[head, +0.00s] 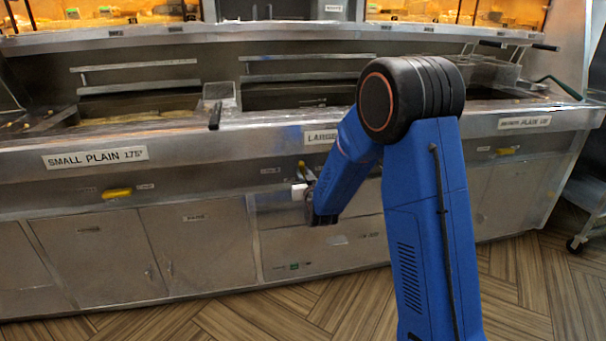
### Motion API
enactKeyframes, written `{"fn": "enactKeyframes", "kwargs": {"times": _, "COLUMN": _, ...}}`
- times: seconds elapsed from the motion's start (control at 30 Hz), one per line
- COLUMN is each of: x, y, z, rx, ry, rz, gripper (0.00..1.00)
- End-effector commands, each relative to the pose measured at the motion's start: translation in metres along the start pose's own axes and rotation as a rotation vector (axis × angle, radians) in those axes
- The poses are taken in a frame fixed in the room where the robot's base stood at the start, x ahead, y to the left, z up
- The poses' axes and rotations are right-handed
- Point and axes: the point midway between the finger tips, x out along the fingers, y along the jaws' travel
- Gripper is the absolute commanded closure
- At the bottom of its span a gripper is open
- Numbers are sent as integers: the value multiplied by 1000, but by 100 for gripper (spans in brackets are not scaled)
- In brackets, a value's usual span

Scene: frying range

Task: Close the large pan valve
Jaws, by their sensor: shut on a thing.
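The frying range has a label reading "LARGE" (320,137), partly hidden behind my blue arm. Below it, a small valve handle (301,164) shows at the front panel, mostly hidden by my gripper. My gripper (300,187) is at the front panel, shut on what appears to be this valve handle. The fingers are small in view and the grip itself is largely hidden. Other yellow valve handles show on the same panel, one under the "SMALL PLAIN 175°" label (95,157) at the left (117,193) and one at the right (505,151).
Fryer pans (140,112) are set into the steel top, with a basket (492,72) at the right. A dark handle (215,115) juts over the front edge. Steel cupboard doors (197,247) stand below. A wheeled trolley (585,195) is at the far right. Wooden floor (345,297) in front is clear.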

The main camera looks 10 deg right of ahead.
Motion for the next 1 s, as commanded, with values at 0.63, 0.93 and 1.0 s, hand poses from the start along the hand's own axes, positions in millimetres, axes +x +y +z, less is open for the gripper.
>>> {"fn": "enactKeyframes", "kwargs": {"times": 0.63, "x": 0, "y": -8, "z": 2, "rx": -454, "ry": -1, "rz": 0, "gripper": 100}}
{"fn": "enactKeyframes", "kwargs": {"times": 0.93, "x": 0, "y": -12, "z": 6, "rx": -740, "ry": -1, "rz": 0, "gripper": 100}}
{"fn": "enactKeyframes", "kwargs": {"times": 1.0, "x": 0, "y": -14, "z": 6, "rx": -806, "ry": -1, "rz": 0, "gripper": 100}}
